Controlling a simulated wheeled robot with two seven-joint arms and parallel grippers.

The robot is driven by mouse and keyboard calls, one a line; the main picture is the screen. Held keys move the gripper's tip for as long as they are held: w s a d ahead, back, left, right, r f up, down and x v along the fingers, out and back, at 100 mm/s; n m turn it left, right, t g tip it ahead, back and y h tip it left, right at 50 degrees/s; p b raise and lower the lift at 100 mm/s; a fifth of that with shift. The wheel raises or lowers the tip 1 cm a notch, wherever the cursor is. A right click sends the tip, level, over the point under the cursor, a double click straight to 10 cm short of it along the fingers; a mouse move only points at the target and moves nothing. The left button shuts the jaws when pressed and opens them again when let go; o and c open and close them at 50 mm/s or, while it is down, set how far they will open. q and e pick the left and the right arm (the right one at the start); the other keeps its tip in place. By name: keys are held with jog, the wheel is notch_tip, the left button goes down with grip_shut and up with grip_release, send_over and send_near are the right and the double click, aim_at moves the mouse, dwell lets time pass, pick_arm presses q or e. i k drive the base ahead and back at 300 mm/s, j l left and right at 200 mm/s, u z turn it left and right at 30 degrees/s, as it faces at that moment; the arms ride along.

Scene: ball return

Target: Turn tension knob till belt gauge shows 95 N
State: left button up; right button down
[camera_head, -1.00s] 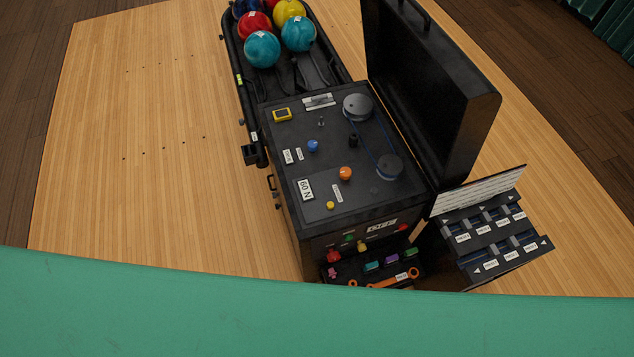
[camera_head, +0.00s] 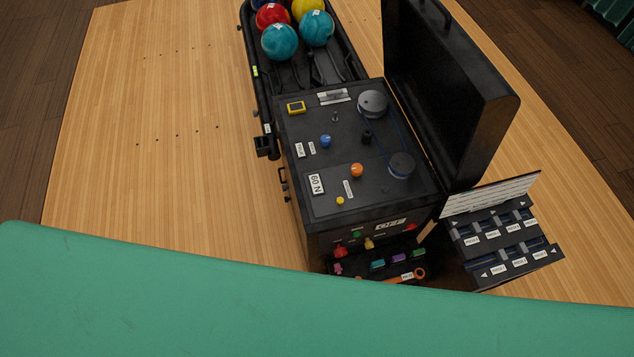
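The ball-return machine (camera_head: 330,232) stands beyond my green body, its black top panel in view. A gauge label (camera_head: 317,184) on the panel reads "60 N". An orange knob (camera_head: 357,170) and a blue knob (camera_head: 326,140) sit on the panel, with a small yellow button (camera_head: 340,200) near the front. I cannot tell from the frames which knob sets the tension. A thin blue belt (camera_head: 384,142) runs between two grey pulleys, one at the back (camera_head: 373,103) and one nearer (camera_head: 401,165). Neither of my grippers is in view.
A black lid (camera_head: 450,95) stands open at the right of the panel. A rack of labelled slots (camera_head: 505,240) is at the right. Coloured balls (camera_head: 279,41) lie in the track behind. An "OFF" sign (camera_head: 390,224) is on the front face. Wooden floor at left is clear.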

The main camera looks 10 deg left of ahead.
aim_at(357, 169)
jog(key=i+j, duration=0.1)
jog(key=j, duration=0.7)
jog(key=i+j, duration=0.15)
jog(key=j, duration=0.25)
jog(key=i+j, duration=0.1)
jog(key=j, duration=0.3)
